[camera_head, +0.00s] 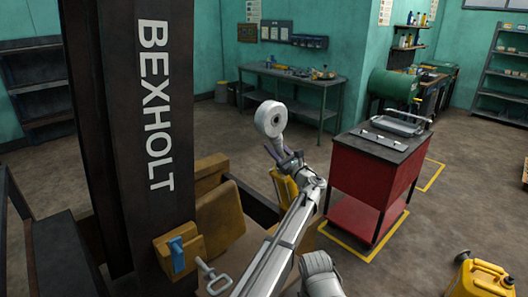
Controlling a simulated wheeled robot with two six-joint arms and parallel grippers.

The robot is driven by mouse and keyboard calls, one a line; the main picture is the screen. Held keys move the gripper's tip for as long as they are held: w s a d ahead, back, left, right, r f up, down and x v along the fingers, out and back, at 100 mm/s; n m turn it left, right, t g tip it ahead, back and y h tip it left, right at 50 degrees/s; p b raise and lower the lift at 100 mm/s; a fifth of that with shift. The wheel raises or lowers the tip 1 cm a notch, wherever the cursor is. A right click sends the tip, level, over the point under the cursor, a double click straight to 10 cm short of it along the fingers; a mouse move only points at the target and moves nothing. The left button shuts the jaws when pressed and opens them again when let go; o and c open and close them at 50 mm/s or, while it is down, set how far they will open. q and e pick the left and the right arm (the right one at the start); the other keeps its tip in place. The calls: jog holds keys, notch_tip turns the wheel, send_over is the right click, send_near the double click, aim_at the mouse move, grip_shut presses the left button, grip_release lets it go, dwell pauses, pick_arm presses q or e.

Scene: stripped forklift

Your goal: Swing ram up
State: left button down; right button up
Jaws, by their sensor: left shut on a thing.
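The ram's pale grey round eye (268,119) and a short piece of its rod show in the middle of the view, with the eye uppermost. My left gripper (283,155) is shut on the ram just below the eye, its dark fingers around the rod. My pale arm rises from the bottom edge to it and hides much of what lies behind. A yellow part (285,187) shows behind the gripper; I cannot tell whether it belongs to the ram. My right gripper is not in view.
The dark forklift mast (140,120) marked BEXHOLT stands at left. A yellow bracket with a blue piece (177,254) and a grey T-handle (213,276) are near its foot. A red cart (374,180) stands right, a yellow can (482,277) at lower right. Floor between them is clear.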

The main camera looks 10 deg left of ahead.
pick_arm(q)
jog(key=shift+m+h, duration=0.4)
jog(key=shift+m, duration=0.4)
jog(key=shift+w+d+r+p, duration=0.2)
jog(key=shift+w+d+r, duration=0.1)
jog(key=shift+w+d, duration=0.45)
jog(key=shift+w+d+r+p, duration=0.25)
jog(key=shift+w+d, duration=0.3)
jog(key=shift+w, duration=0.35)
jog(key=c, duration=0.9)
grip_release()
jog(key=shift+c, duration=0.2)
jog(key=o, duration=0.4)
jog(key=shift+d, duration=0.1)
jog(key=shift+o, duration=0.2)
jog(key=shift+f, duration=0.1)
jog(key=shift+s, duration=0.1)
